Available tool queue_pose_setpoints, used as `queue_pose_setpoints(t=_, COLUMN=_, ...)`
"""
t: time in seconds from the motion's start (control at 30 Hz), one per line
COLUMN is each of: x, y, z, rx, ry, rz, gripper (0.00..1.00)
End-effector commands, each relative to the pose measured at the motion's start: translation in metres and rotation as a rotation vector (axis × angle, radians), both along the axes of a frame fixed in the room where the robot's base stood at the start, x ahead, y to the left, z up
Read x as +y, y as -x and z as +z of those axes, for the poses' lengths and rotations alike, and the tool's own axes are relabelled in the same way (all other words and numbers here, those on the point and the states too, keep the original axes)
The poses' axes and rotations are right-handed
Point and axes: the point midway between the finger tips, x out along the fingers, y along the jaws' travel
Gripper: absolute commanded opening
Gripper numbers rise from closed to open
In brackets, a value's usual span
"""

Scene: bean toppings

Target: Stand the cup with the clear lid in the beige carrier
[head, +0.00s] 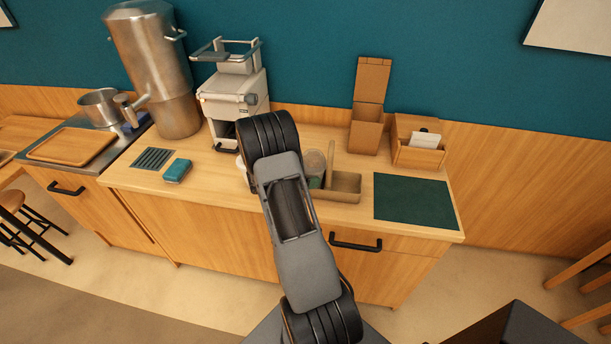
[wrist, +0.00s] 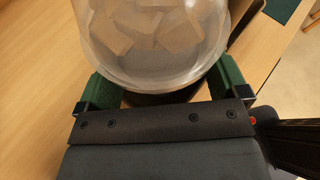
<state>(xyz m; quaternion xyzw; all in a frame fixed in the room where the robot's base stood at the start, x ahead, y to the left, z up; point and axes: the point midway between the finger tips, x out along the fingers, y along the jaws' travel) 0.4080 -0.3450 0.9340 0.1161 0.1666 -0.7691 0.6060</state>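The cup with the clear lid (wrist: 155,45) fills the top of the wrist view, with pale beige cubes showing through its lid. My gripper (wrist: 163,88) has a green finger on each side of the cup and appears shut on it; the lid hides the fingertips. In the head view the clear lid (head: 315,161) shows just right of my arm. The beige carrier (head: 345,187) is beside it on the counter, its right compartment empty. My arm and the cup hide the carrier's left part. I cannot tell whether the cup is over the carrier or beside it.
A dark green mat (head: 415,201) lies right of the carrier. A tall brown box (head: 366,133) and a wooden holder (head: 419,153) stand behind. A coffee machine (head: 232,95), a blue-green sponge (head: 177,171) and a drain grate (head: 153,159) are on the left.

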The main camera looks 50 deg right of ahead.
Motion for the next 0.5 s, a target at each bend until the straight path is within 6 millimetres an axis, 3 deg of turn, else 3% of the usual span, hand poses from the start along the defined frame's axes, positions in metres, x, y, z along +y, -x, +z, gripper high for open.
queue_pose_setpoints(t=0.33, x=0.0, y=0.0, z=0.003, rx=0.0, ry=0.0, rz=0.0, gripper=1.0)
queue_pose_setpoints(t=0.5, x=0.018, y=-0.006, z=0.009, rx=-0.003, ry=0.001, rz=0.004, gripper=1.0)
